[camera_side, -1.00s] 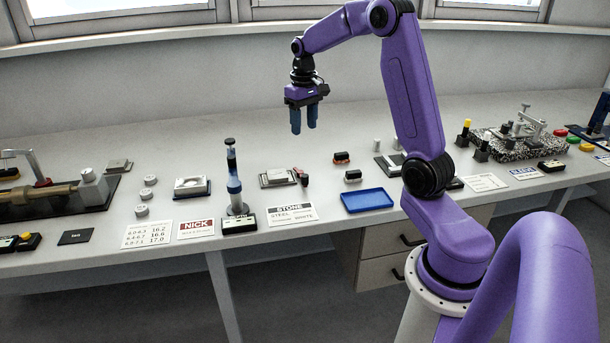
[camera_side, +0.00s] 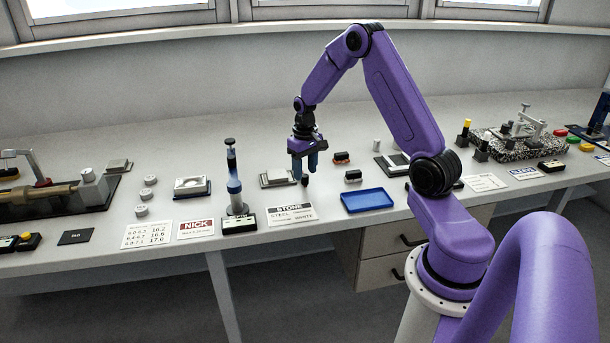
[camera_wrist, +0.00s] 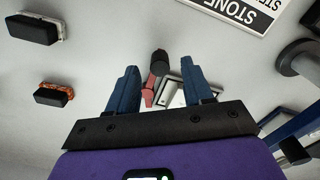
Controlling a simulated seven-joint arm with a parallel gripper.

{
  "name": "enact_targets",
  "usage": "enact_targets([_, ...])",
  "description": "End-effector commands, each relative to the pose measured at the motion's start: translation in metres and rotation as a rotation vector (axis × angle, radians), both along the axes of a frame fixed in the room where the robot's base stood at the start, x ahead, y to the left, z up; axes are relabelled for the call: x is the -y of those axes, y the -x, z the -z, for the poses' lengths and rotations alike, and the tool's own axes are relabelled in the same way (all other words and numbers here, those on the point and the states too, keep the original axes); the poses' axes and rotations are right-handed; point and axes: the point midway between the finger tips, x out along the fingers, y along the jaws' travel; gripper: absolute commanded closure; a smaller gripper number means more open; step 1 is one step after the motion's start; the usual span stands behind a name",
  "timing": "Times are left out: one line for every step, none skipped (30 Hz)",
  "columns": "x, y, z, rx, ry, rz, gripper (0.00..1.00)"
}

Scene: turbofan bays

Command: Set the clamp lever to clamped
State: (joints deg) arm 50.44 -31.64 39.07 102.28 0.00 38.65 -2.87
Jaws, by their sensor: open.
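A small red lever (camera_wrist: 152,88) with a black knob (camera_wrist: 160,62) shows in the wrist view, between my fingers; it looks like the clamp lever. In the side view its dark end (camera_side: 305,181) shows just below my fingers. It stands at the right end of a grey block with a pale top (camera_side: 277,178), partly hidden by my gripper. My gripper (camera_side: 304,173) points down with its blue fingers apart, one on each side of the lever (camera_wrist: 160,68). I cannot tell whether either finger touches it, nor which setting the lever is in.
The STONE card (camera_side: 291,214) lies in front of the block. A blue-and-black upright tool (camera_side: 234,180) stands to the left. Two small dark-topped pieces (camera_side: 341,157) (camera_side: 352,176) and a blue tray (camera_side: 367,200) lie to the right. The bench behind is clear.

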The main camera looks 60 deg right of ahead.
Motion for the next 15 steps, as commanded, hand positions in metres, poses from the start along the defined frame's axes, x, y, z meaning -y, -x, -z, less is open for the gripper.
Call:
enact_targets([0.0,0.001,0.007,-0.004,-0.001,0.0,0.49])
enact_targets([0.0,0.0,0.011,-0.002,-0.001,0.001,0.49])
enact_targets([0.0,0.0,0.014,-0.002,-0.001,0.001,0.49])
enact_targets([0.0,0.0,0.017,-0.003,-0.001,0.0,0.49])
enact_targets([0.0,0.0,0.019,-0.002,-0.001,0.0,0.49])
enact_targets([0.0,0.0,0.021,0.0,0.0,0.0,0.49])
enact_targets([0.0,0.0,0.022,0.0,0.0,0.0,0.49])
enact_targets([0.0,0.0,0.023,0.0,0.0,0.0,0.49])
enact_targets([0.0,0.0,0.024,0.0,0.0,0.0,0.49])
enact_targets([0.0,0.0,0.025,0.0,0.0,0.0,0.49])
enact_targets([0.0,0.0,0.025,0.0,0.0,0.0,0.49])
enact_targets([0.0,0.0,0.025,0.0,0.0,0.0,0.49])
enact_targets([0.0,0.0,0.025,0.001,0.0,0.0,0.49])
enact_targets([0.0,0.0,0.025,0.001,0.0,0.0,0.49])
enact_targets([0.0,0.0,0.025,0.001,0.0,0.0,0.49])
